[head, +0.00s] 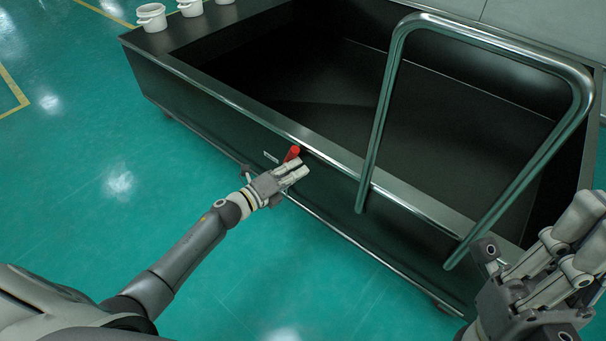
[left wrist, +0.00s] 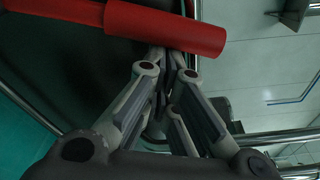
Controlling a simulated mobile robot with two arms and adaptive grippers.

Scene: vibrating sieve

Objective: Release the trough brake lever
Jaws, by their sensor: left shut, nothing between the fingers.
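The trough brake lever has a red grip (head: 292,153) and sits on the near outer side wall of the dark trough (head: 210,97). In the left wrist view the red grip (left wrist: 165,27) crosses the top of the picture at a slant. My left gripper (head: 298,172) is shut and empty, right beside the lever in the head view. Its fingertips (left wrist: 172,55) come together at the grip's lower edge and are partly hidden by it. I cannot tell whether they touch it. My right gripper (head: 590,235) is at the right edge, partly cut off, away from the lever.
A bent steel handrail (head: 385,110) rises from the trough's near rim, to the right of the lever. White buckets (head: 151,17) stand at the trough's far left end. The green floor (head: 90,150) at left is clear.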

